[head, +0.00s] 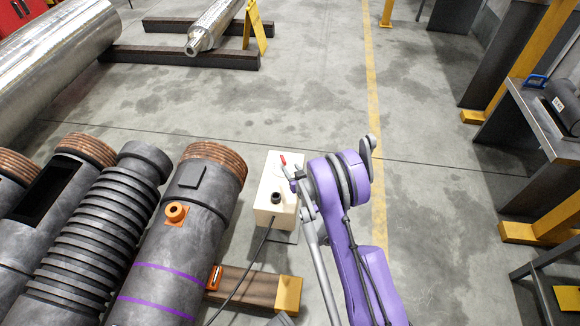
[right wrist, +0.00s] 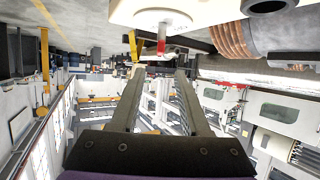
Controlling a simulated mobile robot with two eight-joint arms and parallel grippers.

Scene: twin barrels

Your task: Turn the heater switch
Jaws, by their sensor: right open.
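The heater is a cream box (head: 265,207) right of the barrels, with a black knob (head: 276,197) and a small red-tipped switch (head: 283,160) at its far end. In the right wrist view, the switch (right wrist: 161,46) sticks out of a pale round base on the box (right wrist: 125,12). My right gripper (head: 291,173) is at the box's far right corner, close to the switch. In the right wrist view, its two fingers (right wrist: 159,72) are apart with nothing between them, and the switch appears just beyond the tips, roughly centred. Contact cannot be told. My left gripper is out of view.
Dark barrels (head: 180,235) with copper-coloured ends lie left of the box. A black cable (head: 243,276) runs from the box towards the front. A wooden beam (head: 250,287) lies below it. A steel bench (head: 535,110) stands at right.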

